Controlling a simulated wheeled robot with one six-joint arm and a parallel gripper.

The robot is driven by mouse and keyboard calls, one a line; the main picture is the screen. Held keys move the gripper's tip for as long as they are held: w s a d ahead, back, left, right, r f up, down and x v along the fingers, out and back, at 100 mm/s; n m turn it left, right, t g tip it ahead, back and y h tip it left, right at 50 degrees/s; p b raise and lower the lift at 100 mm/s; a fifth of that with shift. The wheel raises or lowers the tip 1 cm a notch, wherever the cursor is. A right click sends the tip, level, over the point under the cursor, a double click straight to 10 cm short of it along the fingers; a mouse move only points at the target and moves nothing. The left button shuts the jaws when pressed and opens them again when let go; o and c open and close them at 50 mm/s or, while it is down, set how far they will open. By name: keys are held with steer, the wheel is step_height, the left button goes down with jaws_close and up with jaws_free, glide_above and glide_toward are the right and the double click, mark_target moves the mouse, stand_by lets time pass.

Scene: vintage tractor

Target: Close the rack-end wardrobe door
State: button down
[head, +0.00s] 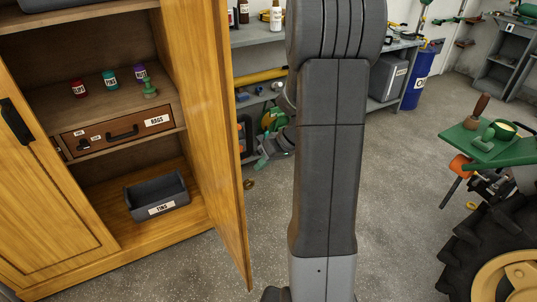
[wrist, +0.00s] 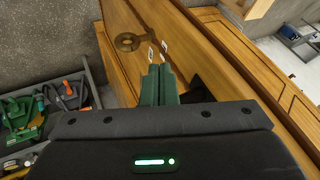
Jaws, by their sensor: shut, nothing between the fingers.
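The wooden wardrobe (head: 185,205) stands at the left of the head view. Its right-hand door (head: 228,140), on the side by the rack, stands open and is seen nearly edge-on. Its left-hand door (head: 50,200) is shut and has a black handle (head: 16,122). I cannot tell whether the fingertips touch the wood. My arm fills the middle of the head view, and I cannot make out my gripper there.
Inside the wardrobe are small jars (head: 109,79), a drawer marked RAGS (head: 118,133) and a grey TINS bin (head: 157,195). A grey rack (head: 262,37) stands behind the open door. A green table (head: 478,143) and a large tyre (head: 492,235) are at the right. The floor between is clear.

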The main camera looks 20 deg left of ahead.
steer(key=shift+s+a+f+p, duration=0.15)
steer(key=shift+s+a+p, duration=0.2)
steer(key=shift+s+a, duration=0.4)
steer(key=shift+s+a+f+p, duration=0.1)
steer(key=shift+s+a+p, duration=0.2)
steer(key=shift+s+a, duration=0.45)
steer(key=shift+s, duration=0.2)
